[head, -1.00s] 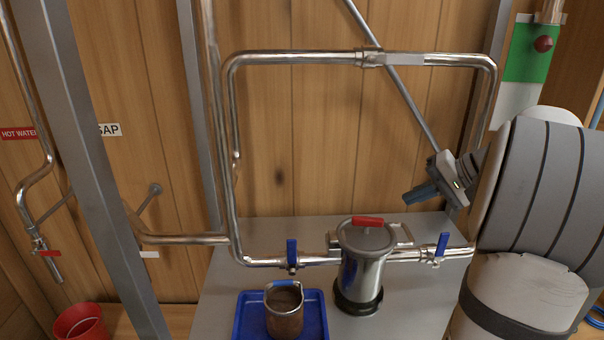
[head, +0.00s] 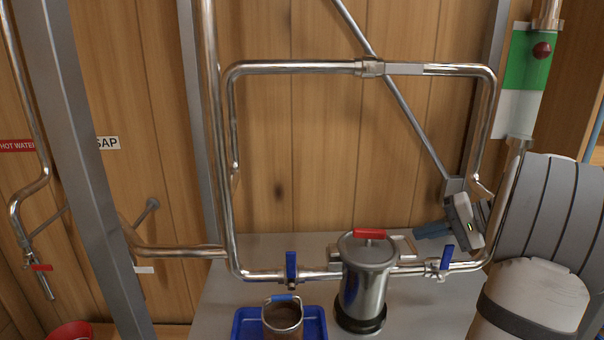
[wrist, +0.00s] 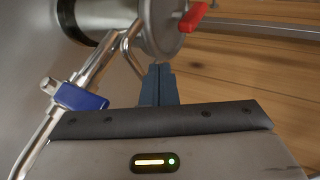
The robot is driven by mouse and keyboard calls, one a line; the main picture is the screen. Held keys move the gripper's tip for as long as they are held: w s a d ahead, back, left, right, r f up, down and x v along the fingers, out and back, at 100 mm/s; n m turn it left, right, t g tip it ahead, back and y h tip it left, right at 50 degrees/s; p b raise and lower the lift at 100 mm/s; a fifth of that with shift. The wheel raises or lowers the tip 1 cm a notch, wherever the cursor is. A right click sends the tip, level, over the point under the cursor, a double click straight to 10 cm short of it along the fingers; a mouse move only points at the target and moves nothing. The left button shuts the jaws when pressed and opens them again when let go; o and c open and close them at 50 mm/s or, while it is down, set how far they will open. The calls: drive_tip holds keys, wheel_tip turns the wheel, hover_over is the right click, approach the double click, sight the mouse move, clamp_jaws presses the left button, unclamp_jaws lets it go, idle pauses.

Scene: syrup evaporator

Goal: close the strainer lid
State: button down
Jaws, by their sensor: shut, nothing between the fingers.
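The strainer (head: 362,292) is an upright steel canister with a dark base, standing on the grey bench. Its round lid (head: 366,251) with a red handle (head: 369,233) lies over the top; I cannot tell whether it is fastened. A metal bracket or loop (head: 405,243) sticks out at its right side. In the wrist view the lid (wrist: 158,32) and red handle (wrist: 193,20) show at the top. My gripper (head: 418,233) is shut and empty, right of the lid and apart from it in the head view; its blue fingers also show in the wrist view (wrist: 158,70).
Steel pipes run beside the strainer, with a blue-handled valve on the left (head: 291,267) and another on the right (head: 447,258), close to my gripper. A blue tray (head: 247,322) holds a steel jug (head: 283,318) at front left. A wooden wall (head: 300,180) stands behind.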

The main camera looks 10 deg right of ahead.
drive_tip(key=v, duration=0.7)
drive_tip(key=shift+s+d+r, duration=0.25)
